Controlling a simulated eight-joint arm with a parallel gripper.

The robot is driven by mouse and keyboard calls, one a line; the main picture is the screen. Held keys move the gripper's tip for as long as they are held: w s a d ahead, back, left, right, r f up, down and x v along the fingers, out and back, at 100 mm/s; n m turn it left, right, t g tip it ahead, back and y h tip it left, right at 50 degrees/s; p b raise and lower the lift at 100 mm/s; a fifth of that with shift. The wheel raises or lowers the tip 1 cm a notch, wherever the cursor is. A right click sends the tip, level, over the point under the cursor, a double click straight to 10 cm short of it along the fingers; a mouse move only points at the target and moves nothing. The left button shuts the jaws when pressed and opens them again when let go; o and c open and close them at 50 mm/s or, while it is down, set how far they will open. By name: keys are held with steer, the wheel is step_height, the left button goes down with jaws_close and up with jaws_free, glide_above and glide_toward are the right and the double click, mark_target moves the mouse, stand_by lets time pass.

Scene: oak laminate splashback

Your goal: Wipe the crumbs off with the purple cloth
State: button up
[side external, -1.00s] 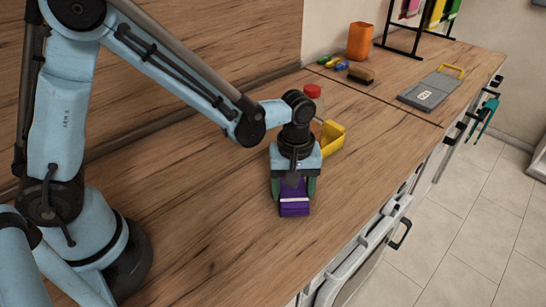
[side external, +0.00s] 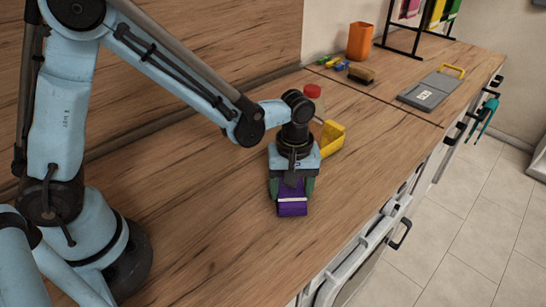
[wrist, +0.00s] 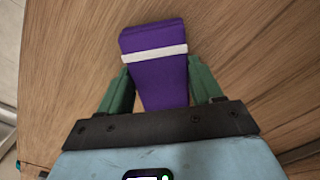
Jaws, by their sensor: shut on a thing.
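The purple cloth (side external: 292,209) is folded and has a white band across it. My gripper (side external: 292,190) is shut on it, with the green fingers on either side. In the wrist view the cloth (wrist: 158,80) sits between the fingers of my gripper (wrist: 161,88) and sticks out beyond them. The cloth is low over the wooden counter (side external: 220,220); I cannot tell whether it touches. I can make out no crumbs in either view.
Behind my gripper stand a yellow container (side external: 330,138) and a red-capped bottle (side external: 312,91). Farther back are an orange cup (side external: 360,41), a brush (side external: 361,73) and a grey board (side external: 432,91). The counter's front edge lies to the right. The counter left of my gripper is clear.

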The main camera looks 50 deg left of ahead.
steer(key=shift+w+d, duration=1.3)
steer(key=shift+w, duration=0.2)
steer(key=shift+s+a, duration=0.65)
steer(key=shift+s, duration=0.1)
steer(key=shift+s+a, duration=0.1)
steer(key=shift+s+a, duration=1.1)
steer(key=shift+s, duration=0.2)
steer(key=shift+w+d, duration=0.65)
steer(key=shift+w, duration=0.15)
steer(key=shift+d, duration=0.1)
steer(key=shift+w+d, duration=1.1)
steer(key=shift+w, duration=0.25)
steer(key=shift+s+a, duration=0.1)
